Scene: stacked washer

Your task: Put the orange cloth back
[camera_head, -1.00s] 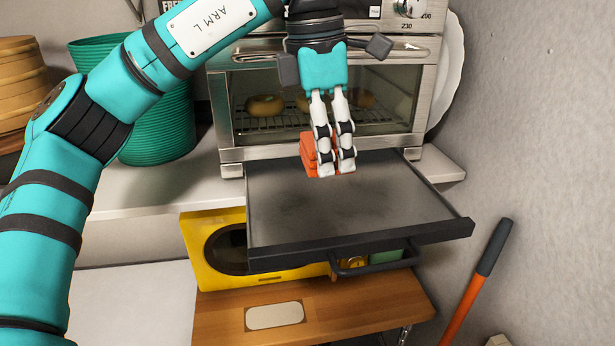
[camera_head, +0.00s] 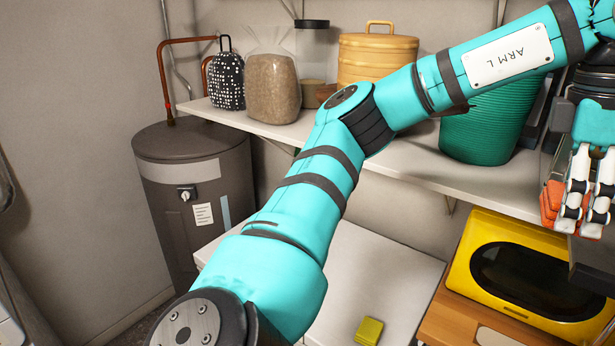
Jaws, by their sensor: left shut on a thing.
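The orange cloth (camera_head: 551,204) is folded and shows at the right edge of the head view. My left gripper (camera_head: 581,229) is shut on it and holds it with the fingers pointing down. The fingers hide part of the cloth. My left arm crosses the view from the bottom middle to the upper right. My right gripper is not in view.
A white shelf (camera_head: 408,162) along the wall bears a teal ribbed basket (camera_head: 483,128) and several containers. A yellow appliance (camera_head: 475,275) stands below it. A small yellow folded item (camera_head: 369,331) lies on a mostly clear white surface (camera_head: 375,262). A grey tank (camera_head: 170,205) stands at left.

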